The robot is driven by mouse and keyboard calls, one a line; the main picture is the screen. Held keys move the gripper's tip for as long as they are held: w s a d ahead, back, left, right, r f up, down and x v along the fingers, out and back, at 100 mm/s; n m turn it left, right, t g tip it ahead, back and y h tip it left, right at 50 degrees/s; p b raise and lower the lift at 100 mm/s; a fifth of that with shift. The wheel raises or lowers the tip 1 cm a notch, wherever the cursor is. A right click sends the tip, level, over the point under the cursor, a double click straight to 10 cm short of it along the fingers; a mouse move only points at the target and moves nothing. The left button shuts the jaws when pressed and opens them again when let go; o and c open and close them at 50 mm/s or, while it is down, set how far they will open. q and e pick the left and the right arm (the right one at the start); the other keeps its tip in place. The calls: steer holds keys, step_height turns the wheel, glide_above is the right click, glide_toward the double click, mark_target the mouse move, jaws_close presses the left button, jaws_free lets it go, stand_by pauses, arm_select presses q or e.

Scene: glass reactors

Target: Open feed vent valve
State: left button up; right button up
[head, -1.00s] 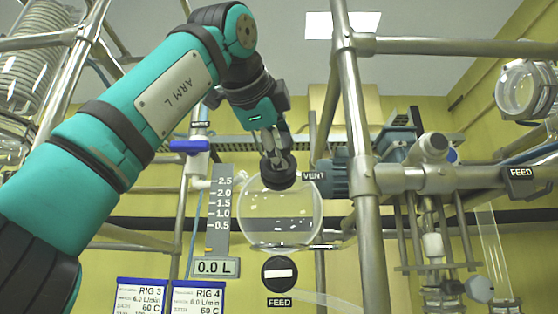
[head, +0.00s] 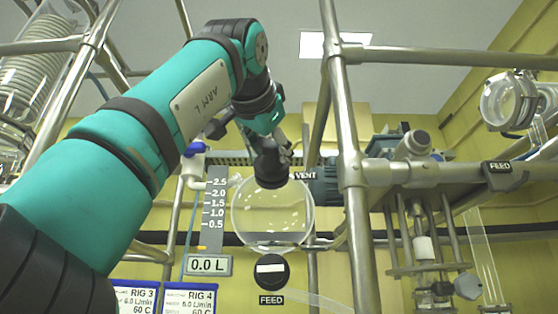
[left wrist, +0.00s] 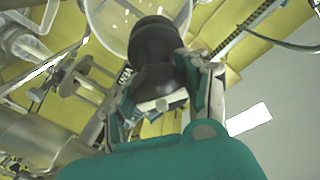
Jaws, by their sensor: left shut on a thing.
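The feed vent valve is a black knob (head: 270,168) on top of a round clear glass vessel (head: 272,218), beside a VENT label (head: 305,175). In the left wrist view the same knob (left wrist: 155,50) sits between the two fingers, with a pale bar on its near end. My left gripper (head: 281,148) is shut on this knob from above; in the left wrist view its fingers (left wrist: 165,92) lie on either side. The knob's exact turn angle is hard to tell. My right gripper is in no view.
A black FEED knob (head: 271,271) with a horizontal white bar sits below the vessel. A scale (head: 213,207) and a 0.0 L readout (head: 208,265) stand to the left. A steel upright (head: 349,170) and piping stand close on the right.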

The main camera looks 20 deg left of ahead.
arm_select(q)
steer(key=shift+d+f+n, duration=0.1)
steer(key=shift+n, duration=0.7)
steer(key=o, duration=1.3)
steer(key=shift+s, duration=0.25)
steer(key=shift+c, duration=0.2)
steer(key=shift+w, duration=0.15)
